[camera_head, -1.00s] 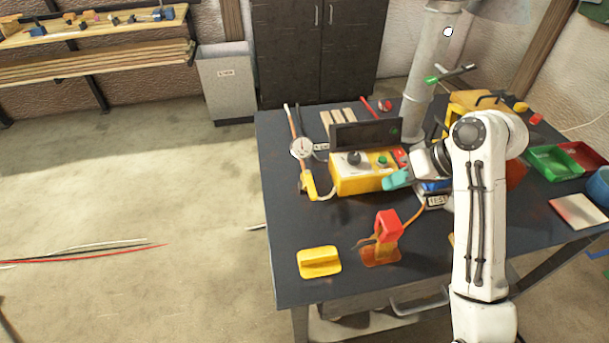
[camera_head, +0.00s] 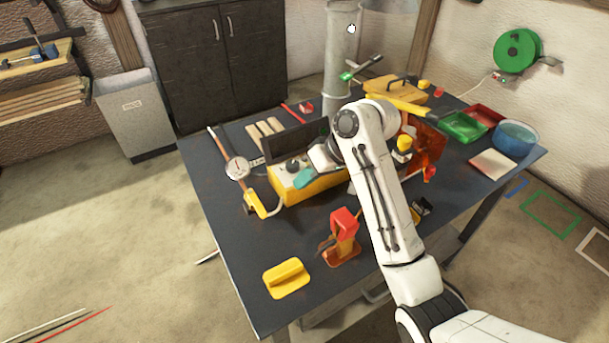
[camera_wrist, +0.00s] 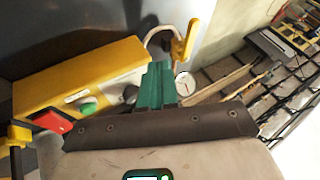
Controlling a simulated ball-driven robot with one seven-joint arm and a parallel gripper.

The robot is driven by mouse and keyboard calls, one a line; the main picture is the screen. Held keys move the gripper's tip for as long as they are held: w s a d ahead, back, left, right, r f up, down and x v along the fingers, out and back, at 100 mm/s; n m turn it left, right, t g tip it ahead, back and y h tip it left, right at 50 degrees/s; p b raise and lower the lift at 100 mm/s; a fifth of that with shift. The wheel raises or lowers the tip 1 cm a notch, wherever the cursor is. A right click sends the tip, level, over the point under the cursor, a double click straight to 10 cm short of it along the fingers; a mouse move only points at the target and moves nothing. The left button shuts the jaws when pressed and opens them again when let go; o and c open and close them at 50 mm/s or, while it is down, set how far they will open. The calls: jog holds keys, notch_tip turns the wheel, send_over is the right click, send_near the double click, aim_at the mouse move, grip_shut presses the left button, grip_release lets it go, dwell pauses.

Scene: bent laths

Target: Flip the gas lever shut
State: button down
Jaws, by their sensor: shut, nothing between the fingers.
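A yellow lever (camera_head: 257,204) sits at the left of the bench, by the near end of a hose line with a round white gauge (camera_head: 237,168). I take it for the gas lever. In the wrist view the lever (camera_wrist: 186,42) stands at top centre-right, with the gauge (camera_wrist: 184,84) below it. My gripper (camera_head: 304,180), with teal fingers, is over the yellow control box (camera_head: 318,186), right of the lever and apart from it. In the wrist view the gripper's fingers (camera_wrist: 155,82) are together with nothing between them. My arm hides part of the box.
A dark panel (camera_head: 300,138) stands behind the box. A pale hose links lever and box. Bare bench lies between lever and yellow block.

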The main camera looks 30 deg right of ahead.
aim_at(256, 203)
jog(key=x, duration=0.6)
jog(key=shift+w+a+f, duration=0.1)
jog(key=shift+a+f, duration=0.1)
jog(key=shift+a, duration=0.1)
jog(key=shift+a+r+p, duration=0.15)
jog(key=shift+a+p, duration=0.35)
jog(key=shift+a, duration=1.25)
